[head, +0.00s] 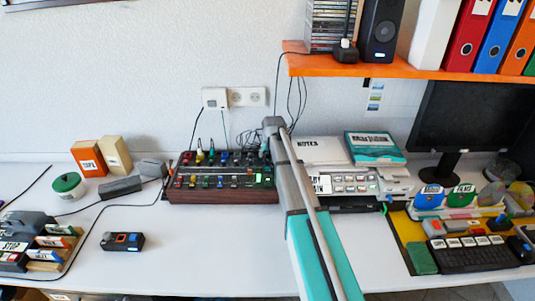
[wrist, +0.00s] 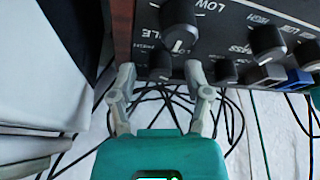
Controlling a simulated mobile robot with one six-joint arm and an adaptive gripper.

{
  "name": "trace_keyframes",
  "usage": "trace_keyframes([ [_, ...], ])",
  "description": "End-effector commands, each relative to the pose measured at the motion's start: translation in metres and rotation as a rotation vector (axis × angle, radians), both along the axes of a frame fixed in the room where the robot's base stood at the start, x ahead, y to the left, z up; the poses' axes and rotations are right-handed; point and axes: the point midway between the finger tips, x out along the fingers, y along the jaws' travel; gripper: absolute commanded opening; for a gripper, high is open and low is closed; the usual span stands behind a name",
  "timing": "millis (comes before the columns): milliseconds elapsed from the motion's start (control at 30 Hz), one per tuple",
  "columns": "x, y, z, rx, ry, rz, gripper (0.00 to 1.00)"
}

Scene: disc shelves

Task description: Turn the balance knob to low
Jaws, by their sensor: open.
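The mixer (head: 220,196) with a dark panel and wooden base stands on the table, left of my arm. I cannot read which knob is balance. My gripper (wrist: 160,71) is open and empty, its fingertips at the panel's lower edge, below the large knob. Contact is unclear.
More knobs (wrist: 267,42) and a blue block (wrist: 299,78) line the panel to the right. Black cables (wrist: 165,96) tangle around my fingers in the wrist view. An orange shelf (head: 400,66) hangs above, and a keyboard (head: 475,258) lies at right.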

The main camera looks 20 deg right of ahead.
Motion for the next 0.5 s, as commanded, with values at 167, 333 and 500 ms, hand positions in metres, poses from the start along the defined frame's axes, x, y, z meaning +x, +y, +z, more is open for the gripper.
trace_keyframes([
  [167, 0.0, -0.0001, 0.0, 0.0, 0.0, -0.004, 0.64],
  [333, 0.0, 0.0003, 0.0, 0.001, 0.0, -0.03, 0.64],
  [500, 0.0, 0.0004, 0.0, 0.0, 0.0, -0.088, 0.64],
])
